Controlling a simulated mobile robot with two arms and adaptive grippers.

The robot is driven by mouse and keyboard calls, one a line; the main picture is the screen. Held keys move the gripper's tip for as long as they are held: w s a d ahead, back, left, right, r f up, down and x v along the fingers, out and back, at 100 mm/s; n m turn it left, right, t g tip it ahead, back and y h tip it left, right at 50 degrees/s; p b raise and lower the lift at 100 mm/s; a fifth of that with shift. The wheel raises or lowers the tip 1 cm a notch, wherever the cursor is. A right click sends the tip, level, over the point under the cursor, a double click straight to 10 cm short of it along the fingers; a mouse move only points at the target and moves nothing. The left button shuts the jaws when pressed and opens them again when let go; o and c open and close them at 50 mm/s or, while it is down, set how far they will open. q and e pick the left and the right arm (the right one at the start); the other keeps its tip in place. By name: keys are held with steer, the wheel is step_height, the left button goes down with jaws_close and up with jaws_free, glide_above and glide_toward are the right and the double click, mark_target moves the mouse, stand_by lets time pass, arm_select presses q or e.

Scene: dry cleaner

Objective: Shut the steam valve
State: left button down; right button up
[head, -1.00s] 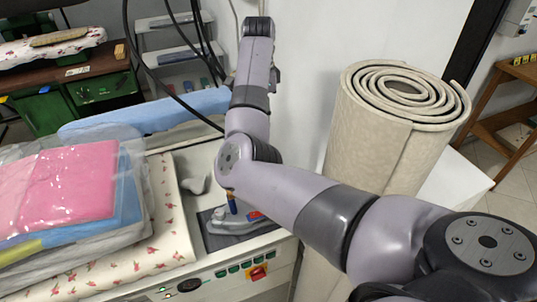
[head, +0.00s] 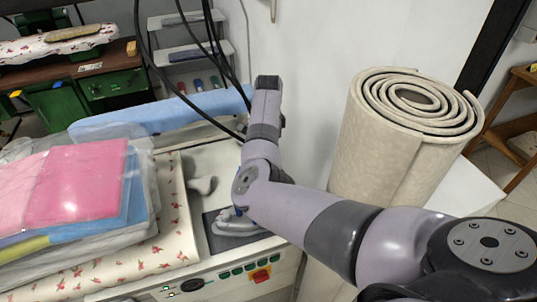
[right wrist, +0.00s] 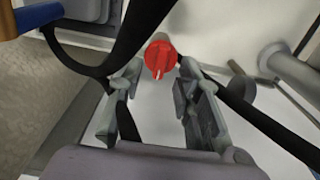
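The steam valve appears to be the round red knob (right wrist: 160,58) with a white mark on its lower edge, in the right wrist view. It lies just past the fingertips, roughly centred between them. My right gripper (right wrist: 158,84) is open, with a finger on either side of the gap and nothing held. In the head view my right arm reaches across from the lower right to the back of the ironing station; its fingers and the red knob cannot be made out there. My left gripper is in neither view.
Dark cables (head: 205,70) hang close to my right wrist. An iron (head: 235,222) rests on the station below the arm. Bagged folded clothes (head: 75,185) lie at left. A large beige roll (head: 395,150) stands right of the arm. A red-yellow switch (head: 261,275) is on the front panel.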

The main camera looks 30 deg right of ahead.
steer(key=shift+d+f, duration=0.1)
steer(key=shift+f, duration=1.3)
jaws_close()
